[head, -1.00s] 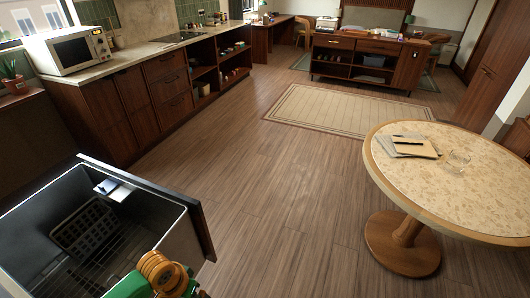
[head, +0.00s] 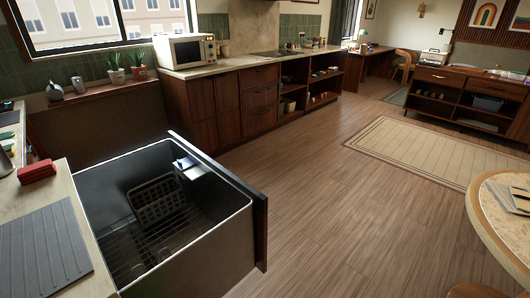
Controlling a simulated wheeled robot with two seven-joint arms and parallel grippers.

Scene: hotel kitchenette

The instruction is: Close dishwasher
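The dishwasher (head: 215,236) is a pulled-out drawer at the lower left in the head view. It has grey walls, a dark inside and a dark wooden front panel (head: 262,232) on its right side. A grey cutlery basket (head: 157,200) and wire racks lie inside, with a small light-coloured part at the far right corner. The drawer stands out from the counter on the left. Neither of my grippers shows in the head view now.
A counter (head: 84,226) with a grey ribbed mat (head: 40,258) and a red object (head: 37,171) is at the left. A round table (head: 486,217) stands at the right edge. The wooden floor (head: 345,225) between drawer and table is clear.

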